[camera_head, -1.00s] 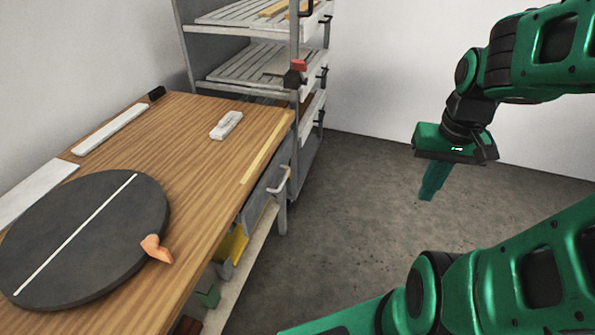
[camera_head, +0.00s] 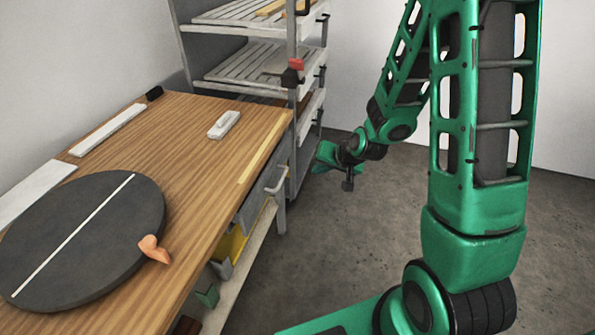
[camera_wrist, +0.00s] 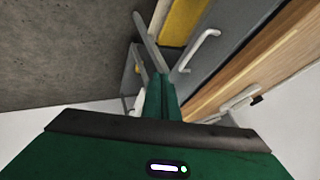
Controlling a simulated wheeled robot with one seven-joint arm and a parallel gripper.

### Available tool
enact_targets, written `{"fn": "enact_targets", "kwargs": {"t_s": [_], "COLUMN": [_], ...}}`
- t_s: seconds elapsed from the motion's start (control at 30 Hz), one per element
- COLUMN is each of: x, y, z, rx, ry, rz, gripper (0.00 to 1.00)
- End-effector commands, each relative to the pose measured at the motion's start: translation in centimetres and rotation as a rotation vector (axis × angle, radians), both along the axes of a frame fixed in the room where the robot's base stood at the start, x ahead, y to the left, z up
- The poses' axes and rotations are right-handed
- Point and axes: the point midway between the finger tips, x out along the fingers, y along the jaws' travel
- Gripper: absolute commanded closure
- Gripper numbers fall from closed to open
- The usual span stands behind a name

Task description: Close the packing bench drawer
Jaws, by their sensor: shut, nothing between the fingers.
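The packing bench (camera_head: 190,160) has a wooden top and stands on the left in the head view. Its grey drawer front (camera_head: 254,204), with a pale bar handle (camera_head: 277,180), sits under the right edge near the far end. The drawer front (camera_wrist: 228,40) and handle (camera_wrist: 200,48) also show in the wrist view, to the right beyond my fingers. How far the drawer stands out is hard to tell. My gripper (camera_head: 322,160) is shut and empty, to the right of the bench's far corner. Its closed fingers (camera_wrist: 160,92) show in the wrist view, apart from the handle.
A grey shelf rack (camera_head: 292,110) stands behind the bench, close to my gripper. A dark round turntable (camera_head: 60,250), an orange piece (camera_head: 153,248) and a white block (camera_head: 224,124) are on the bench top. Yellow (camera_head: 232,243) shows below it. Floor right of the bench is clear.

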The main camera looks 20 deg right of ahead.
Motion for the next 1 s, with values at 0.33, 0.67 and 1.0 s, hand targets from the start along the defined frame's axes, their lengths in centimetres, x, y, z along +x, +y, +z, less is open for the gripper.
{"fn": "enact_targets", "kwargs": {"t_s": [0.33,0.67,1.0], "x": [1.9,4.9,7.9], "y": [0.6,1.4,3.9], "z": [-2.4,-6.2,-7.3], "rx": [0.006,0.005,0.006], "ry": [-0.004,-0.005,-0.010], "rz": [-0.003,-0.003,0.000], "gripper": [1.00,1.00,1.00]}}
